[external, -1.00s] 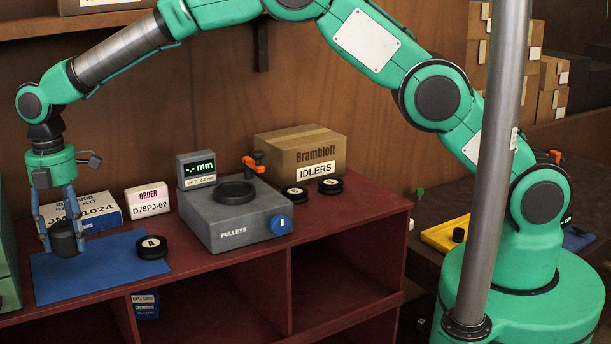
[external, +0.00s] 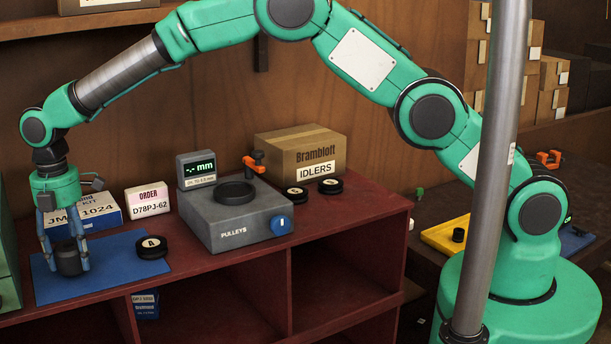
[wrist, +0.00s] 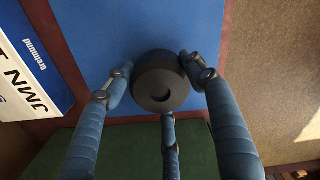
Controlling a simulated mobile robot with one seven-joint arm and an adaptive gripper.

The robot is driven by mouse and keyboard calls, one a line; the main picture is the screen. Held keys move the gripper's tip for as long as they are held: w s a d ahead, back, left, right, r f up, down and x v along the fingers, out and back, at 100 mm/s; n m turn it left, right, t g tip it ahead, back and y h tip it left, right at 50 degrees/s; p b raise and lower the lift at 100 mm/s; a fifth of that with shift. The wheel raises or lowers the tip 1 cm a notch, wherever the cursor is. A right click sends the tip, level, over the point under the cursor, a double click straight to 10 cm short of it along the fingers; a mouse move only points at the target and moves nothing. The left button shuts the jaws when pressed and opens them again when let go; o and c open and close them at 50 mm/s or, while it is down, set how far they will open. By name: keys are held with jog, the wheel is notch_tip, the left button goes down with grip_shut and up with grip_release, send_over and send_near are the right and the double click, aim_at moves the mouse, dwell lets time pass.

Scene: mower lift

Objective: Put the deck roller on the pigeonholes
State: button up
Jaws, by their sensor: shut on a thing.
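The deck roller (external: 68,262), a short dark cylinder, is between the blue fingers of my gripper (external: 65,258). My gripper is shut on it at the left of the external view. It is low over the blue mat (external: 110,278), on top of the dark red pigeonholes (external: 215,274); I cannot tell whether it touches the mat.
A black pulley marked A (external: 152,246) lies at the mat's right edge. The grey PULLEYS gauge (external: 235,218), two black discs (external: 313,190) and an IDLERS box (external: 300,150) stand right.

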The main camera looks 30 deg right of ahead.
aim_at(68, 245)
jog(key=shift+f, duration=0.35)
dwell(0.3)
jog(key=o, duration=1.5)
jog(key=shift+o, duration=0.2)
jog(key=shift+r, duration=6)
